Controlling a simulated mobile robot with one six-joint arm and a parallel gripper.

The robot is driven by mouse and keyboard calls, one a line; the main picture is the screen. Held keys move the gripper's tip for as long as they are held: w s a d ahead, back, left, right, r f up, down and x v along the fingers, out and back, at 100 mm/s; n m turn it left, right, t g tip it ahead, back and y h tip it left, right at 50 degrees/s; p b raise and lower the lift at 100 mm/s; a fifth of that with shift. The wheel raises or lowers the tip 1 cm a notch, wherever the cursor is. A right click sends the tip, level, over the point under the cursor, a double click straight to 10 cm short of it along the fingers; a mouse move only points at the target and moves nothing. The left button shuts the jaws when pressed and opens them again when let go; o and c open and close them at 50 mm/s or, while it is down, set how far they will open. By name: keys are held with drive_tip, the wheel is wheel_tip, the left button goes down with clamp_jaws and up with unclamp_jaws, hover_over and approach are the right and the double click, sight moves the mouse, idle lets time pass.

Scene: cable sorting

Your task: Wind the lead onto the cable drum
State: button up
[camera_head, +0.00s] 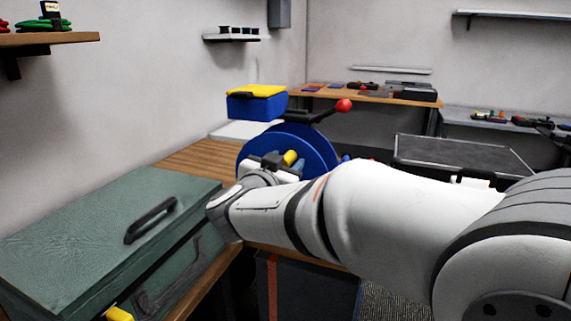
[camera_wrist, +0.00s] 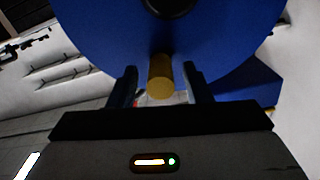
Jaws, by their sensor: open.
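The blue cable drum (camera_head: 318,148) stands on the wooden bench behind my arm, its round face partly hidden by my wrist. A yellow peg-like handle (camera_head: 290,157) sticks out from that face. In the wrist view the drum's disc (camera_wrist: 105,35) fills the top, with a dark round hub at its centre. My gripper (camera_wrist: 162,82) is open, with one dark finger on each side of the yellow handle (camera_wrist: 160,72). Gaps show between handle and fingers. My gripper also shows beside the drum in the head view (camera_head: 275,160). I cannot make out the lead.
A green case (camera_head: 80,225) with a dark handle lies at the left front. A blue box with a yellow lid (camera_head: 256,104) and a dark lever with a red ball (camera_head: 343,105) are above the drum. A black-topped table (camera_head: 460,153) stands at the right.

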drive_tip(key=shift+c, duration=0.2)
clamp_jaws()
drive_tip(key=shift+d, duration=0.2)
